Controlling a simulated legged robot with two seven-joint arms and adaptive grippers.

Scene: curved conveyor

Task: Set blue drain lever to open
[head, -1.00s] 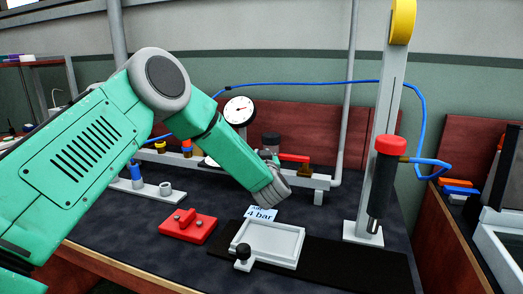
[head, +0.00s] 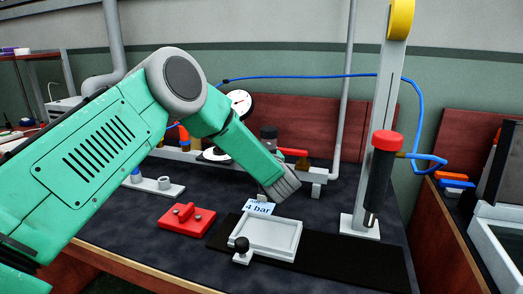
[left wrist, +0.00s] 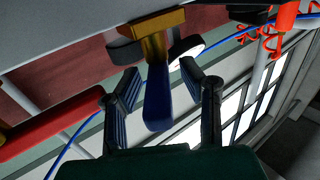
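In the left wrist view the blue drain lever (left wrist: 157,100) hangs from a brass valve body (left wrist: 167,46) on a grey pipe (left wrist: 80,22). My left gripper (left wrist: 160,72) has its two fingers apart, one on each side of the blue lever. Gaps show between the lever and both fingers, so I see no grip on it. In the head view my left arm reaches over the bench; its fingers and the blue lever cannot be made out there. My right gripper is in neither view.
A red lever (head: 293,152) sits on the pipe, right of my arm. A pressure gauge (head: 240,100) is partly behind my arm. A red block (head: 186,220), a white tray (head: 268,238), a "4 bar" card (head: 259,208) and a tall post (head: 382,120) stand on the bench.

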